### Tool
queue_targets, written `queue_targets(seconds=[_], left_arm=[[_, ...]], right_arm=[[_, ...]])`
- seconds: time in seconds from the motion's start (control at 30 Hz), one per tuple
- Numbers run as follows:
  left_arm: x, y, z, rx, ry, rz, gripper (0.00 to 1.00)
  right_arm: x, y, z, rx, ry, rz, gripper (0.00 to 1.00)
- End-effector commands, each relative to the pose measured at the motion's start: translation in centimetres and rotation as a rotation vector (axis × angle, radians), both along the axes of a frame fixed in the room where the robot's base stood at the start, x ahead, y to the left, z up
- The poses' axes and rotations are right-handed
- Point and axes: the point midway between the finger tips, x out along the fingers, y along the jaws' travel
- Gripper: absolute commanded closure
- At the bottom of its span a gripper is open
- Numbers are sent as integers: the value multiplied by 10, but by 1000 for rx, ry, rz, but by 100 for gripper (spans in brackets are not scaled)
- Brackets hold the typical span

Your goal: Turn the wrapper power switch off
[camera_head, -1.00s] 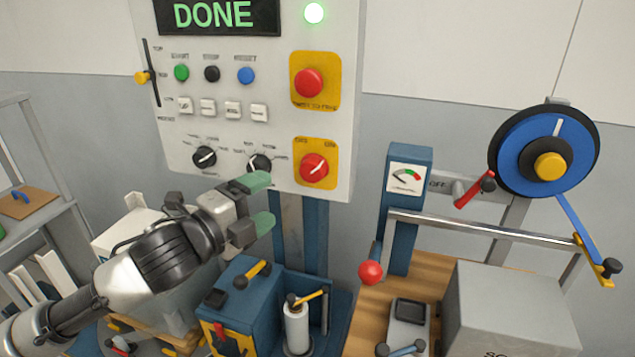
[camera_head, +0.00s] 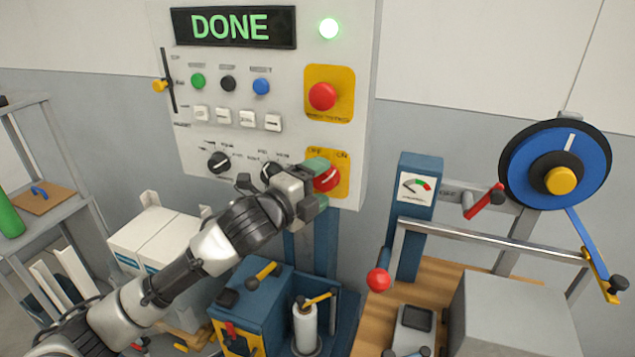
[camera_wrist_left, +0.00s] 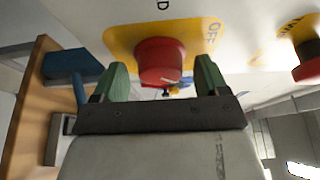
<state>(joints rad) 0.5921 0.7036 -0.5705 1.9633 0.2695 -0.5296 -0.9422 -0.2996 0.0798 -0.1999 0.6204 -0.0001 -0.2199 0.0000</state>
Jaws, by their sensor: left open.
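The wrapper power switch (camera_head: 328,178) is a red rotary knob on a yellow plate marked OFF and ON, low on the right of the control panel. In the left wrist view the red knob (camera_wrist_left: 158,62) sits between the two green fingertips. My left gripper (camera_head: 318,184) is open at the knob, one finger on either side. Whether the fingers touch it I cannot tell. In the head view the gripper partly hides the knob and its plate. My right gripper is not in view.
The panel (camera_head: 290,60) shows DONE and a lit green lamp. A red stop button (camera_head: 322,97) sits above the switch. A black dial (camera_head: 218,162) is to the left. A blue gauge post (camera_head: 418,205) stands to the right. A blue machine (camera_head: 255,305) is below.

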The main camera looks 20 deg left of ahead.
Motion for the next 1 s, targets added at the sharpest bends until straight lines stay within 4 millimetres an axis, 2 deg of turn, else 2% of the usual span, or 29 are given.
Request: queue_targets(seconds=[0.07,0.1,0.4,0.73,1.0], left_arm=[[0,0,0,0,0,0,26],[0,0,0,0,0,0,29],[0,0,0,-1,0,0,74],[0,0,-2,-52,3,0,75],[0,-1,-5,-231,9,0,75]], right_arm=[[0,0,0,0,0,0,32],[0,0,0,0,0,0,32],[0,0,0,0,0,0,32],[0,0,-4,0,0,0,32],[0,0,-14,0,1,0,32]])
